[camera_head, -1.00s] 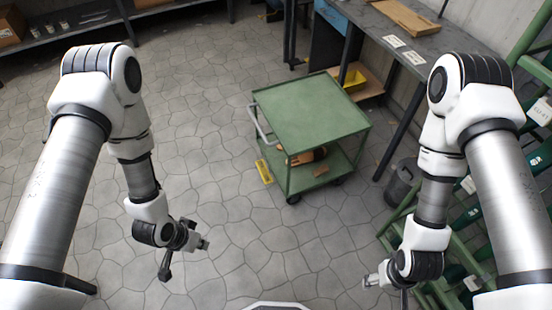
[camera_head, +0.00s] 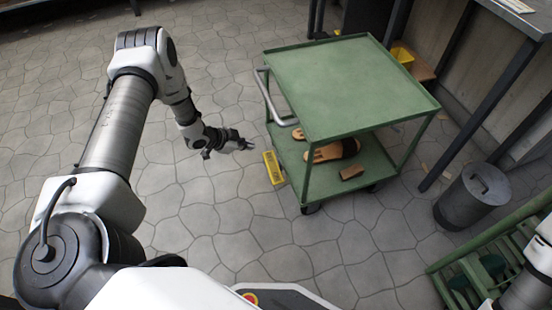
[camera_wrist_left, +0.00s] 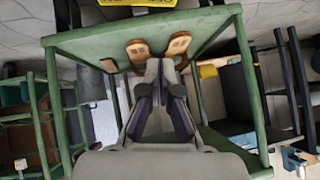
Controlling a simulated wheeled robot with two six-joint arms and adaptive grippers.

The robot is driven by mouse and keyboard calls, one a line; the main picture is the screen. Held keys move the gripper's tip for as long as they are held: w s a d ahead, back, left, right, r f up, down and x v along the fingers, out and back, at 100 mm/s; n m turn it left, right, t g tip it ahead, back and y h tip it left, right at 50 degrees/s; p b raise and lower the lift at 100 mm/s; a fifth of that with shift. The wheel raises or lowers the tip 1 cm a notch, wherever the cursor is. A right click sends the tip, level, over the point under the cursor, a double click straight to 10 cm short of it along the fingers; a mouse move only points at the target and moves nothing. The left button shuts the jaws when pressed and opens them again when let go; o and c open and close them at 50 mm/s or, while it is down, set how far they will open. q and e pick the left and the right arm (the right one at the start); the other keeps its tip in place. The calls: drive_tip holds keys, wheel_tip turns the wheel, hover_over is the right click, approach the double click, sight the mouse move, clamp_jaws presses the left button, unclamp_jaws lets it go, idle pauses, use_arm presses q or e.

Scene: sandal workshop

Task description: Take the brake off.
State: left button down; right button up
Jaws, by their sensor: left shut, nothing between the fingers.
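A green cart (camera_head: 345,85) stands in front of me, with a grey push handle (camera_head: 268,98) on its left side. A yellow bar with dark markings (camera_head: 274,168) sits low at the cart's left side, near the floor; I cannot tell its position as a brake. It also shows cut off at the top of the left wrist view (camera_wrist_left: 150,3). My left gripper (camera_head: 247,145) is shut and empty, left of the cart, a little above and left of the yellow bar and apart from it. In the wrist view its fingers (camera_wrist_left: 161,66) point toward the cart. My right gripper is out of view.
Sandals (camera_head: 333,150) and a small brown block (camera_head: 351,172) lie on the cart's lower shelf. A grey bin (camera_head: 470,200) and a green rack (camera_head: 490,262) stand to the right. A workbench is behind. Floor left of the cart is clear.

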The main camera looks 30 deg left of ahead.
use_arm(q)
drive_tip(key=shift+s+f, duration=0.1)
drive_tip(key=shift+f, duration=0.55)
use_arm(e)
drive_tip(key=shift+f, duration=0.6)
use_arm(q)
drive_tip(key=shift+a, duration=0.1)
drive_tip(key=b, duration=0.6)
hover_over(272, 158)
drive_tip(key=s, duration=0.3)
drive_tip(key=f, duration=0.5)
drive_tip(key=a+f, duration=0.1)
drive_tip(key=f, duration=0.1)
drive_tip(key=shift+f, duration=0.2)
drive_tip(key=f+b, duration=0.2)
drive_tip(key=f, duration=0.1)
drive_tip(key=shift+w+a+f+b, duration=0.15)
drive_tip(key=shift+w+b, duration=0.2)
drive_tip(key=shift+b, duration=0.05)
drive_tip(key=shift+f, duration=0.1)
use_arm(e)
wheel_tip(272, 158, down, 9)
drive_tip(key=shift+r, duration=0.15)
